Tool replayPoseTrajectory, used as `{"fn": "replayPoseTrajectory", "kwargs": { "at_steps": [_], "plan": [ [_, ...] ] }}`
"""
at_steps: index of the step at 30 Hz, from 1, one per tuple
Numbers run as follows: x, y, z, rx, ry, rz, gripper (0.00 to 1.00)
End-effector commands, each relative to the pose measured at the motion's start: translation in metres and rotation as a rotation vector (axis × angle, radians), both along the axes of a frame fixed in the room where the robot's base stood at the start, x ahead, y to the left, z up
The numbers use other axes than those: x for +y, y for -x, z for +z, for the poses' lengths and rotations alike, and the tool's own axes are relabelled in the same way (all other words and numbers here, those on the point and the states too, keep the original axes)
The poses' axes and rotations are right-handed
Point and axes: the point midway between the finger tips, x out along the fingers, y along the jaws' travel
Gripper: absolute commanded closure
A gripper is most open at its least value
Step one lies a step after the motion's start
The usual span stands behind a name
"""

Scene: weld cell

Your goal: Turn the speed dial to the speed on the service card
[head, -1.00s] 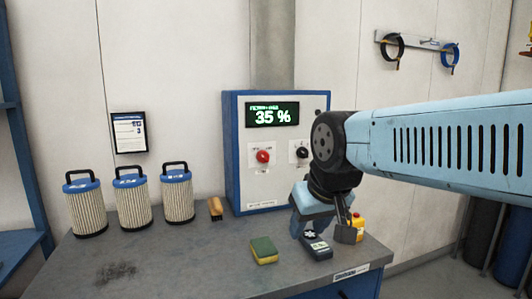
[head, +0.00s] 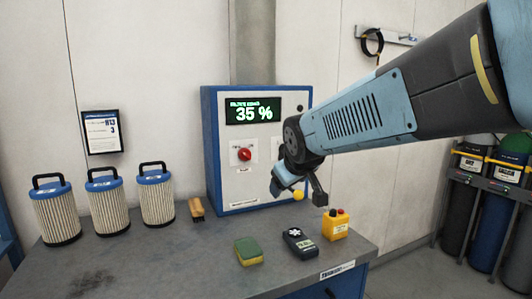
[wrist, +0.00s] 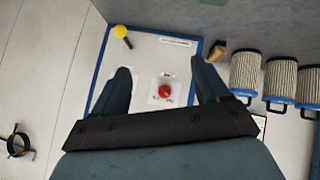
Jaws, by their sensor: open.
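A blue-edged control cabinet (head: 212,150) stands at the back of the bench. Its display (head: 253,110) reads 35 %, with a blurred line above. A red knob (head: 244,154) sits on a white plate on its face; it shows in the wrist view too (wrist: 165,91). A second, black knob is hidden behind my arm and gripper. The service card (head: 103,131) hangs on the wall at left; H13 and a 3 are legible. My gripper (head: 296,191) is open and empty, before the cabinet's lower right. In the wrist view its fingers (wrist: 160,66) frame the red knob, apart from it.
A yellow-ended lever (wrist: 120,31) stands out from the cabinet. On the bench are three filters (head: 105,208), a brush (head: 196,208), a sponge (head: 249,251), a dark handheld device (head: 299,243) and a yellow button box (head: 335,224). The bench's left front is clear.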

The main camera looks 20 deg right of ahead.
Motion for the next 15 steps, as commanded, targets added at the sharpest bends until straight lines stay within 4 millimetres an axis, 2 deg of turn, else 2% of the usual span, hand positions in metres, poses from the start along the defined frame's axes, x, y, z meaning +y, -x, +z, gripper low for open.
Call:
{"fn": "replayPoseTrajectory", "kwargs": {
  "at_steps": [1,6,9,15],
  "plan": [
    [-0.016,-0.020,0.000,-0.032,0.061,0.023,0.25],
    [-0.060,-0.079,0.007,-0.152,0.290,0.141,0.25],
    [-0.083,-0.108,0.008,-0.216,0.426,0.218,0.25],
    [-0.124,-0.156,0.004,-0.339,0.689,0.374,0.25]
  ]
}}
